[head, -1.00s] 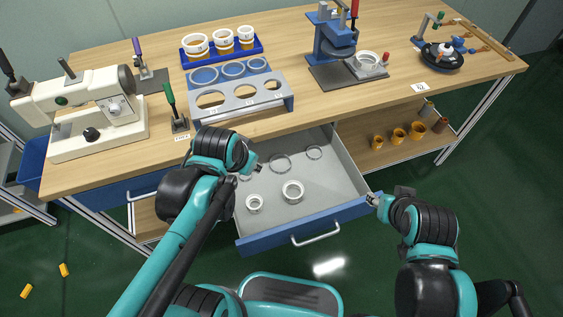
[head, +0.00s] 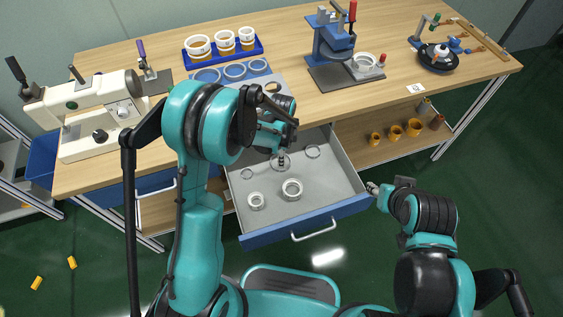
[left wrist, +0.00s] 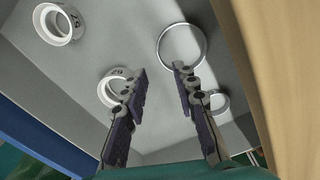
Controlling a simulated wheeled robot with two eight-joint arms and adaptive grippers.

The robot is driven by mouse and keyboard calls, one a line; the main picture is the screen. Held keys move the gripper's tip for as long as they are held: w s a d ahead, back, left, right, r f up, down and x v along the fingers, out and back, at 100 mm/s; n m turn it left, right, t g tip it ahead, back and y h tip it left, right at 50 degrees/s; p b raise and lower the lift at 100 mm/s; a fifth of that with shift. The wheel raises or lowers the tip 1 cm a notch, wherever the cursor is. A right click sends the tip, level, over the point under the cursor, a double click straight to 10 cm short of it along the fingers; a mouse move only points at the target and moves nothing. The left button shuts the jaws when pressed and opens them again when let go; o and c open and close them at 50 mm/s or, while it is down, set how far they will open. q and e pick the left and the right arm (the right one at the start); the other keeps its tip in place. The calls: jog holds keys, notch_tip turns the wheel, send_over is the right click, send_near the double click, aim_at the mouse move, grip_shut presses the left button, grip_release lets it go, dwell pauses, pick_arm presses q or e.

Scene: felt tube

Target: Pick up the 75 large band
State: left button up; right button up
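The largest hoop (left wrist: 206,45) lies flat behind the collars, below my left gripper (head: 281,157). That gripper (left wrist: 160,73) is open and empty, fingers pointing down into the drawer. My right gripper (head: 373,188) is beside the drawer's right front corner; its finger gap is unclear.
The drawer's blue front (head: 306,222) and side walls bound the space. Above is the wooden table (head: 300,95), with a sewing machine (head: 95,118), a blue tray of white-rimmed cups (head: 223,48) and a blue press (head: 331,40). Orange cups (head: 394,132) stand on the shelf at right.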

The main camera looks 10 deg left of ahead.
aim_at(281, 169)
pick_arm(q)
notch_tip(281, 169, down, 7)
jog(key=b, duration=0.3)
jog(key=shift+f, duration=0.15)
grip_shut()
